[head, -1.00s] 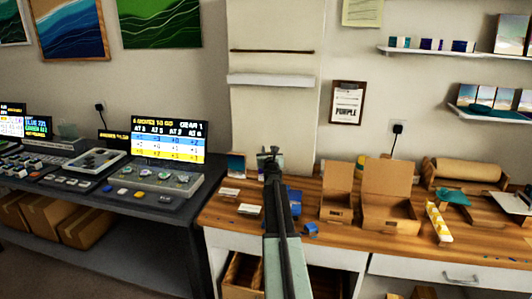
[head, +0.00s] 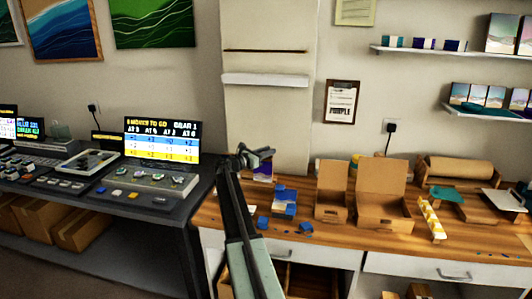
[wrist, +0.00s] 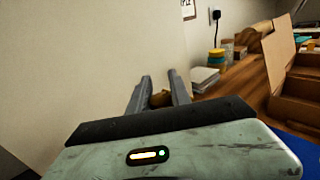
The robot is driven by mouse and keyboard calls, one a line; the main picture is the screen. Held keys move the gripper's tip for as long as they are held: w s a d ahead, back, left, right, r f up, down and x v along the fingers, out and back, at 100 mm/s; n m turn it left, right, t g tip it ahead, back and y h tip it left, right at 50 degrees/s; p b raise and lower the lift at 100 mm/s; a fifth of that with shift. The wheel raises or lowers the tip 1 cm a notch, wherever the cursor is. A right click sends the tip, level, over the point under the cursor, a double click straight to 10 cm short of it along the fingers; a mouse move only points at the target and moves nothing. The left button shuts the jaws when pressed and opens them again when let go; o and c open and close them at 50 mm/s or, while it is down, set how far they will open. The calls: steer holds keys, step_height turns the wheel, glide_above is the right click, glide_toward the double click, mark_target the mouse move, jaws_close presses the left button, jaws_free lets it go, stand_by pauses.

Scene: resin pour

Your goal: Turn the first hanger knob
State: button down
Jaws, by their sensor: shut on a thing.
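My gripper (head: 257,156) is raised near the left end of the wooden bench, in front of the pale wall. In the wrist view its two grey fingers (wrist: 158,92) are shut on a small brown rounded piece (wrist: 160,99), partly hidden behind the gripper body. I cannot tell whether this piece is a hanger knob. A pale wall panel (head: 266,125) with a dark rod (head: 265,51) and a white ledge (head: 264,80) is above and behind the gripper. No knob shows clearly on it.
The wooden bench (head: 330,232) holds two open cardboard boxes (head: 383,190), blue pieces (head: 284,203) and a yellow-and-white strip (head: 431,220). A dark console desk (head: 150,212) with a screen (head: 162,140) stands left. A clipboard (head: 341,102) hangs on the wall.

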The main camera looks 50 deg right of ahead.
steer(key=shift+s+m+g+y, duration=0.15)
steer(key=shift+m+g+y, duration=0.1)
steer(key=shift+m+g, duration=0.7)
steer(key=shift+s+m+g+y, duration=0.2)
steer(key=shift+m+g, duration=0.35)
steer(key=shift+g, duration=0.8)
steer(key=shift+s+a, duration=0.1)
steer(key=c, duration=1.2)
jaws_free()
steer(key=shift+o, duration=0.2)
steer(key=v, duration=0.7)
steer(key=shift+w+a, duration=0.3)
steer(key=shift+a, duration=0.05)
